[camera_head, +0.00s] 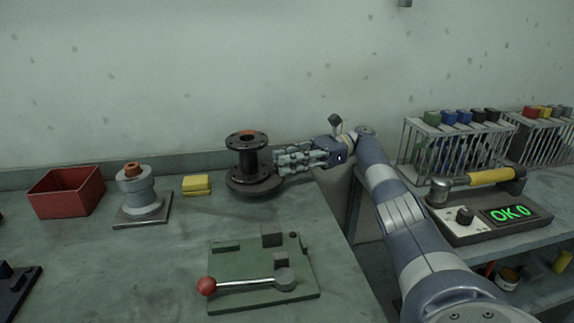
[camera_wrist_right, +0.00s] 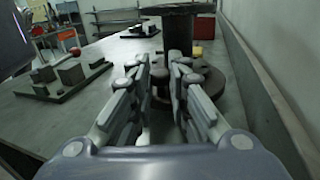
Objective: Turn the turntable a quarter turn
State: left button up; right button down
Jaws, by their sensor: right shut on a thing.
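The turntable (camera_head: 256,191) is a dark round disc low on the bench, with a black flanged spool (camera_head: 249,159) standing upright on it. In the right wrist view the disc (camera_wrist_right: 212,86) and the spool's column (camera_wrist_right: 178,32) are just ahead of the fingers. My right gripper (camera_head: 281,163) comes in from the right at the disc's right side. In the wrist view its fingers (camera_wrist_right: 160,78) are close together, shut on a part at the turntable's near edge; the fingers largely hide the contact. My left gripper is not in view.
A green plate with a red-knobbed lever (camera_head: 240,283) lies in front. To the left are a yellow block (camera_head: 196,185), a grey stand (camera_head: 141,196) and a red bin (camera_head: 67,192). The wall is close behind. Racks (camera_head: 455,146) and an "OK 0" device (camera_head: 490,216) stand right.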

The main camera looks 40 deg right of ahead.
jog(key=c, duration=1.5)
grip_release()
notch_tip(320, 180, up, 10)
